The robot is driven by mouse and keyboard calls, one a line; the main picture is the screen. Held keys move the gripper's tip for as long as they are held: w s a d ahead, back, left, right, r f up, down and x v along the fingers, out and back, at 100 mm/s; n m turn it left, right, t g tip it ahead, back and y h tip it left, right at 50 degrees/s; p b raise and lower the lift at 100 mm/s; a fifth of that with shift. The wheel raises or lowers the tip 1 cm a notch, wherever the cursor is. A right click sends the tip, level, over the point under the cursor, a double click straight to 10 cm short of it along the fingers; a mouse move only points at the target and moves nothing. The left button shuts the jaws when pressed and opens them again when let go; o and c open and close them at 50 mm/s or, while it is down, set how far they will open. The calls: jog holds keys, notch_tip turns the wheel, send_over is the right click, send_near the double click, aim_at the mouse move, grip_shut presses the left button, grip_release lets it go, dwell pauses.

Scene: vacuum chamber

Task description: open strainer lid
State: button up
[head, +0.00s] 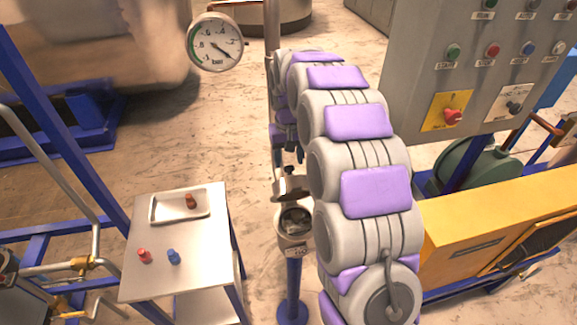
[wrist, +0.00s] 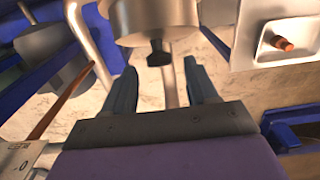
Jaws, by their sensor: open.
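The strainer (head: 293,243) is a grey metal pot on a blue post, left of my arm in the head view. Its round top shows a dark inside or a glassy face; I cannot tell which. A metal flap, perhaps the lid (head: 292,187), stands tilted at its far side. In the wrist view the metal body (wrist: 152,18) fills the top middle, with a black knob (wrist: 158,53) pointing toward me. My gripper (wrist: 163,75) is open, its dark blue fingers either side of and below the knob, with no contact visible. In the head view my arm partly hides the gripper.
A metal side table (head: 160,270) at left holds a tray (head: 155,212) with a red-brown peg, plus a red peg (head: 145,256) and a blue peg (head: 174,257). A pressure gauge (head: 214,42) stands behind. A control panel (head: 480,80) and yellow cabinet (head: 490,250) bound the right.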

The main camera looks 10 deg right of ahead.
jog(key=shift+f, duration=1.5)
grip_shut()
